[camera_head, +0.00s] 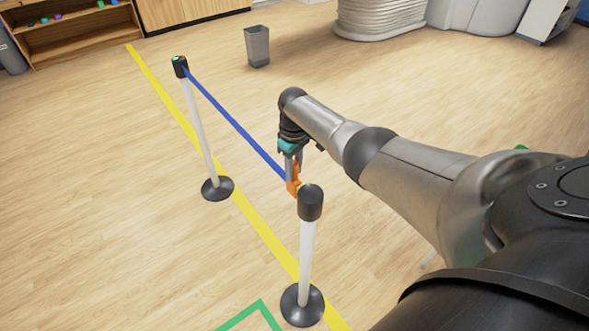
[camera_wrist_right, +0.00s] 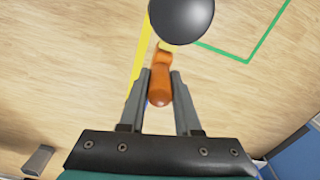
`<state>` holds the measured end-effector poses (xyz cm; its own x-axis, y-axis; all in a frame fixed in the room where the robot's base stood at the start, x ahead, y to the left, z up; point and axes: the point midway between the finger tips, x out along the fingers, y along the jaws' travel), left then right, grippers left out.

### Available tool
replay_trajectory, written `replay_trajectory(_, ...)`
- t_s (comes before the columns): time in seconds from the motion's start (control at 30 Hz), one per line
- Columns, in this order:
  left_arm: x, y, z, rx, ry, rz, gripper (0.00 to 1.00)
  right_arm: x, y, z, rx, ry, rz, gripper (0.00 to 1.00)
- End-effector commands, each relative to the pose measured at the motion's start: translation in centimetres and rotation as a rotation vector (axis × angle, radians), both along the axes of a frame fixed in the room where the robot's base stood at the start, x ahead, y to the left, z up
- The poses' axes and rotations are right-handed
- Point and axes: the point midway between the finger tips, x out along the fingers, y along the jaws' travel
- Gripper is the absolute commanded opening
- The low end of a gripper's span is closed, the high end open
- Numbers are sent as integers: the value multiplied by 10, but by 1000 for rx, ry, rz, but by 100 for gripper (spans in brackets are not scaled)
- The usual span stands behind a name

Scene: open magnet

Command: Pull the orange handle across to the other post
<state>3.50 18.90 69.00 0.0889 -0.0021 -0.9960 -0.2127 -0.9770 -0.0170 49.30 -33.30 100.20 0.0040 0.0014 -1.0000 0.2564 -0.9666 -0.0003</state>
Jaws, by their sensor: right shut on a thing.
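The orange handle (camera_head: 292,180) is at the end of a blue belt (camera_head: 236,125) that runs taut from the far post (camera_head: 196,110). My right gripper (camera_head: 292,171) is shut on the handle, right beside the black top of the near post (camera_head: 308,240). In the right wrist view the handle (camera_wrist_right: 160,85) sits between the two grey fingers (camera_wrist_right: 160,92), with its small yellowish tip close to the round black post top (camera_wrist_right: 182,18). I cannot tell whether the tip touches the post. My left gripper is not in view.
A yellow floor line (camera_head: 262,228) runs past both post bases. A green floor marking (camera_head: 262,306) lies at the front. A grey bin (camera_head: 257,47) stands at the back, and a wooden shelf (camera_head: 80,40) is at the back left. The floor left of the posts is clear.

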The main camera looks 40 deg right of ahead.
Motion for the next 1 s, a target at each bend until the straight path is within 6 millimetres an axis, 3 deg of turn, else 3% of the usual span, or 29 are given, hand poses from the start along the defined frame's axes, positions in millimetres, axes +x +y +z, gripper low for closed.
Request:
replay_trajectory(0.17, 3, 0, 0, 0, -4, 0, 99, -3, 0, -1, 1, 12, 0, 0)
replay_trajectory(0.2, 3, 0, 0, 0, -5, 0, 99, -3, 0, -1, 1, 12, 0, 34)
replay_trajectory(0.47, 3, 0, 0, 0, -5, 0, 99, -2, 0, -1, 0, 8, 0, 62)
replay_trajectory(0.77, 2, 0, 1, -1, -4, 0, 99, -2, -1, 1, 0, 5, 0, 62)
replay_trajectory(1.0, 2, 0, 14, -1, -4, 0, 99, -1, -1, 31, -2, 3, 1, 62)
